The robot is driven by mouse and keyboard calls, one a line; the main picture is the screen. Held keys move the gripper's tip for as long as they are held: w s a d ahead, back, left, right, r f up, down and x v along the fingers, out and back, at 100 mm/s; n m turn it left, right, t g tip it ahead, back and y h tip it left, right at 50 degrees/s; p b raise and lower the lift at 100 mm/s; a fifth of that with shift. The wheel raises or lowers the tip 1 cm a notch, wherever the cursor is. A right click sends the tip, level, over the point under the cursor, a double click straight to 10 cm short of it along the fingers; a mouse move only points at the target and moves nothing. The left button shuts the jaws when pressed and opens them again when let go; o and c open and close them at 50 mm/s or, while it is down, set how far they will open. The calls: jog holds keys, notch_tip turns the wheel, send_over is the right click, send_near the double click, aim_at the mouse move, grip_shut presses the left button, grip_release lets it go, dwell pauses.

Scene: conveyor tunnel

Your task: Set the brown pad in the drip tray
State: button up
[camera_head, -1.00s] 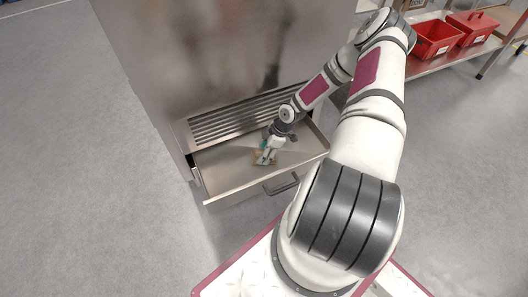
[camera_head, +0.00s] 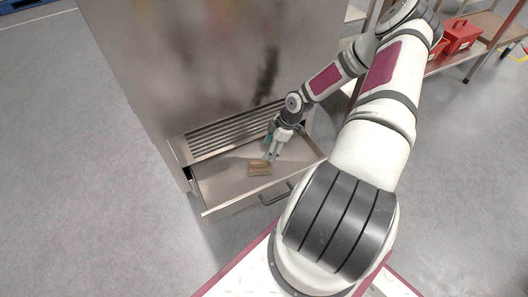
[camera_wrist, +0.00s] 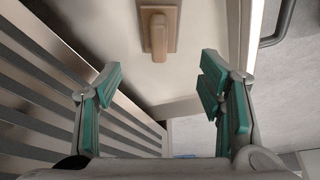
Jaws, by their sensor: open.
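The brown pad (camera_head: 259,168) lies flat on the floor of the open drip tray (camera_head: 222,190), near its middle. In the wrist view the pad (camera_wrist: 158,32) shows as a tan block with a raised bar on top, at the top centre, beyond the fingertips. My gripper (camera_head: 271,155) is over the tray, just behind the pad in the head view. In the wrist view its teal-padded fingers (camera_wrist: 158,90) are spread wide with nothing between them, apart from the pad.
A slatted grille (camera_head: 228,133) sits above the tray in the metal cabinet (camera_head: 190,60). A dark handle (camera_head: 278,193) is on the tray's front. Red bins (camera_head: 460,36) stand on a shelf at the upper right. Open grey floor lies to the left.

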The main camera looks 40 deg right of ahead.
jog(key=s+a+r+m+g+h, duration=0.2)
jog(key=a+r, duration=0.1)
jog(key=r, duration=0.9)
jog(key=s+a+r+m+g+h, duration=0.1)
jog(key=s+a+r+h, duration=0.15)
jog(key=r, duration=0.95)
jog(key=s+a+r+m+g+h, duration=0.2)
jog(key=s+r, duration=0.1)
jog(key=r, duration=0.9)
jog(key=s+a+r+m+t+y, duration=0.1)
jog(key=s+a+r+m, duration=0.1)
jog(key=s+a+r, duration=0.3)
jog(key=s+a+r+m+t+y, duration=0.1)
jog(key=s+a+r, duration=0.5)
jog(key=s+a, duration=0.6)
jog(key=shift+s+a+r+m+y, duration=0.2)
jog(key=shift+s+a+m+y, duration=0.25)
jog(key=shift+s+m, duration=0.75)
jog(key=shift+w, duration=0.1)
